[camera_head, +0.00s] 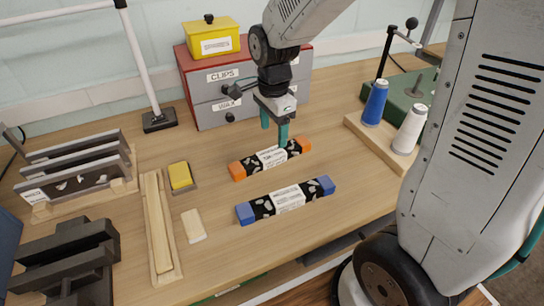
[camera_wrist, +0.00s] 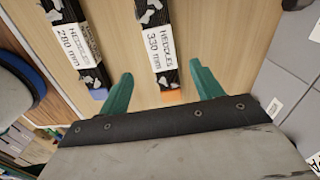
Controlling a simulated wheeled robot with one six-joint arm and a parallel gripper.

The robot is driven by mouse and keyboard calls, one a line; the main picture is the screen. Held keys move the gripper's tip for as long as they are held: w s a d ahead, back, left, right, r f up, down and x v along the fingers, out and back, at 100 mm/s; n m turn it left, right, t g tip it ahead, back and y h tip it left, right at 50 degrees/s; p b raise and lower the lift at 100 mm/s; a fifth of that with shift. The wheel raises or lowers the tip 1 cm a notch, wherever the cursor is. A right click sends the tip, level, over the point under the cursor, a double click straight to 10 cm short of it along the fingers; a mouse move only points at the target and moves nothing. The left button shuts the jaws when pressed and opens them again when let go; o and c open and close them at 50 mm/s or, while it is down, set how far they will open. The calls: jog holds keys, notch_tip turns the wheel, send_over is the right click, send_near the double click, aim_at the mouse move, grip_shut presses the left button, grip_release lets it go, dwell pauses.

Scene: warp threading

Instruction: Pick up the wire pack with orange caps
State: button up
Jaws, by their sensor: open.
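The wire pack with orange caps (camera_head: 250,165) lies flat on the wooden table, black with a white label. In the wrist view this pack (camera_wrist: 161,45) reads "HEDDLES 330 mm", with one orange cap (camera_wrist: 171,97) near my gripper. My gripper (camera_head: 274,133) is above this pack, pointing down. In the wrist view its two teal fingers (camera_wrist: 162,90) are spread wide, with the orange-capped end showing between them. Nothing is held. I cannot tell the exact height of the fingertips above the pack.
A blue-capped pack (camera_head: 287,200) lies parallel, nearer the front. A clips and wax drawer box (camera_head: 222,88) with a yellow tin (camera_head: 212,45) stands behind. Thread spools (camera_head: 375,103) stand on a wooden board at right. A yellow block (camera_head: 180,176) lies left.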

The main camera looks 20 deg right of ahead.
aim_at(271, 153)
jog(key=f, duration=0.7)
jog(key=shift+w+a+f, duration=0.15)
jog(key=shift+a+f, duration=0.05)
jog(key=c, duration=1.4)
